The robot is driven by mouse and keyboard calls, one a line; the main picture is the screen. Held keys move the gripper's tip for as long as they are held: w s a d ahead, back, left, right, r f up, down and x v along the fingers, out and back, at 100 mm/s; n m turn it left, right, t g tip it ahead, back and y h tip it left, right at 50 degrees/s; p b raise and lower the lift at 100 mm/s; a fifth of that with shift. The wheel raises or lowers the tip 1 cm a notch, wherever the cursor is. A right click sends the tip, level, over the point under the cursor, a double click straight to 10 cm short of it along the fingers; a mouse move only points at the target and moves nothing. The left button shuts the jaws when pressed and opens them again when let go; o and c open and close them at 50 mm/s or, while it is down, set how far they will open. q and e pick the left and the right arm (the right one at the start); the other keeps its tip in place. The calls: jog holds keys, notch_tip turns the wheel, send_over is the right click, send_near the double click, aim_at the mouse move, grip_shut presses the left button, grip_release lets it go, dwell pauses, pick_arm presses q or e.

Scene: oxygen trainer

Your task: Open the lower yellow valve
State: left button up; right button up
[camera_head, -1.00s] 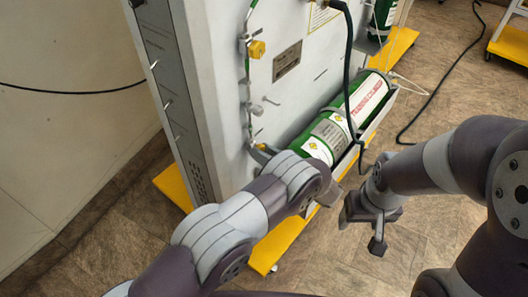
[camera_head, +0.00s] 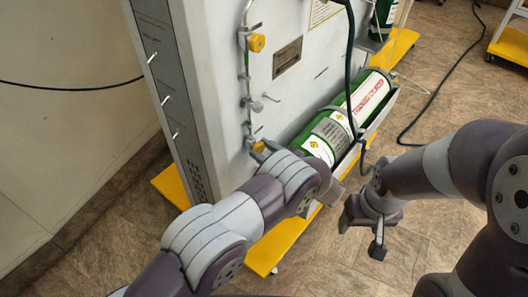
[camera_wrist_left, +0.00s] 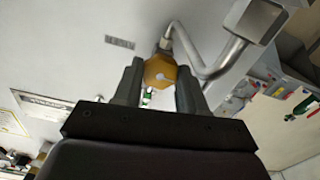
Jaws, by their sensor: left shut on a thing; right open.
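The lower yellow valve (camera_head: 259,146) is a small yellow knob low on the white panel's pipe, partly hidden by my left arm in the head view. In the left wrist view the yellow valve knob (camera_wrist_left: 160,72) sits between the two fingers of my left gripper (camera_wrist_left: 160,82), which is shut on it. In the head view my left gripper (camera_head: 262,152) is mostly hidden behind its own wrist. The upper yellow valve (camera_head: 257,43) is higher on the same pipe. My right gripper (camera_head: 362,222) is open and empty, in the air right of the panel.
A green cylinder (camera_head: 338,125) with white labels lies in a holder along the panel, close to my left wrist. A dark hose (camera_head: 350,80) hangs in front of it. The yellow base (camera_head: 268,251) juts out below. Open floor (camera_head: 345,275) lies at the front right.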

pick_arm(q)
jog(key=shift+n, duration=0.4)
jog(key=o, duration=1.1)
jog(key=shift+c, duration=0.2)
